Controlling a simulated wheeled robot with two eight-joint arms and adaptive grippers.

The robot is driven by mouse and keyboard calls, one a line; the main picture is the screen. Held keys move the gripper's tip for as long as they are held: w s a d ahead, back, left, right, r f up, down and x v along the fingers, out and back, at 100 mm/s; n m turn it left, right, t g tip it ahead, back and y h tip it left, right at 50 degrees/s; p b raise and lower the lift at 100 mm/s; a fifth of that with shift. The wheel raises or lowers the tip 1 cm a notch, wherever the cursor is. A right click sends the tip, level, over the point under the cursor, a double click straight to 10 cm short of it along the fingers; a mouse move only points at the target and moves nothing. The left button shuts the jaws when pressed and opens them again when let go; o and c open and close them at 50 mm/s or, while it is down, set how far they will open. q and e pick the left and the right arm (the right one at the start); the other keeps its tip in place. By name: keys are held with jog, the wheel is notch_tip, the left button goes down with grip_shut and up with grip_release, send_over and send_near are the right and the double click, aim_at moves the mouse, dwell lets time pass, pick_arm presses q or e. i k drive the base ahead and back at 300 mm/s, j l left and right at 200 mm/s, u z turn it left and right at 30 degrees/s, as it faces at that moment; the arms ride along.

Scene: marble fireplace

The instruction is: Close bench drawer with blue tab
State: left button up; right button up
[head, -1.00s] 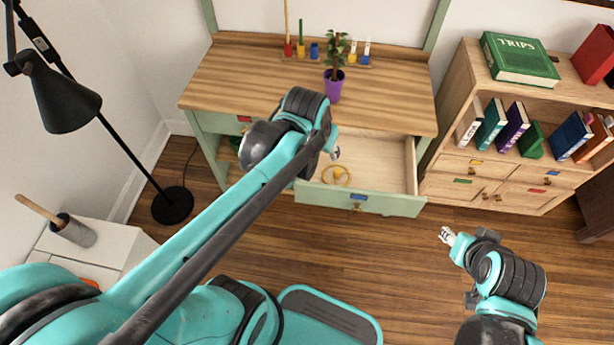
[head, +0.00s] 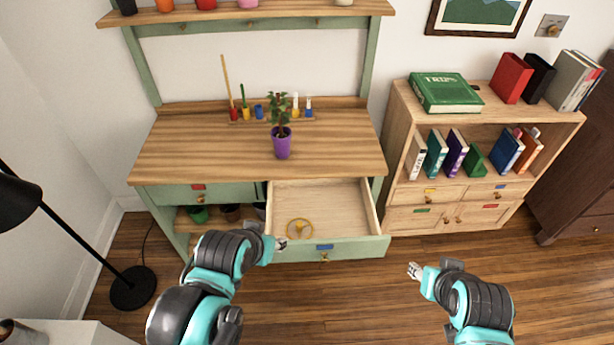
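The bench (head: 180,152) is green with a wooden top. Its right drawer (head: 361,249) is pulled out, with a blue tab (head: 325,247) and a small brass knob (head: 325,257) on its front. A yellow ring-shaped object (head: 299,229) lies inside the drawer. My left gripper (head: 281,244) is at the left end of the drawer front; I cannot tell if it touches it. Its fingers are too small to tell open from shut. My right gripper (head: 413,270) is over the floor, right of and apart from the drawer; its fingers look close together, but their state is unclear.
A purple potted plant (head: 282,146) stands on the bench top. The bench's left drawer (head: 225,194) with a red tab is closed. A bookshelf (head: 399,122) stands to the right. A black lamp (head: 131,288) stands at left. The floor before the drawer is open.

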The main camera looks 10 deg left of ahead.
aim_at(342, 212)
jog(key=k+l+u, duration=0.25)
jog(key=k, duration=0.2)
jog(key=k+u, duration=0.3)
jog(key=k, duration=0.1)
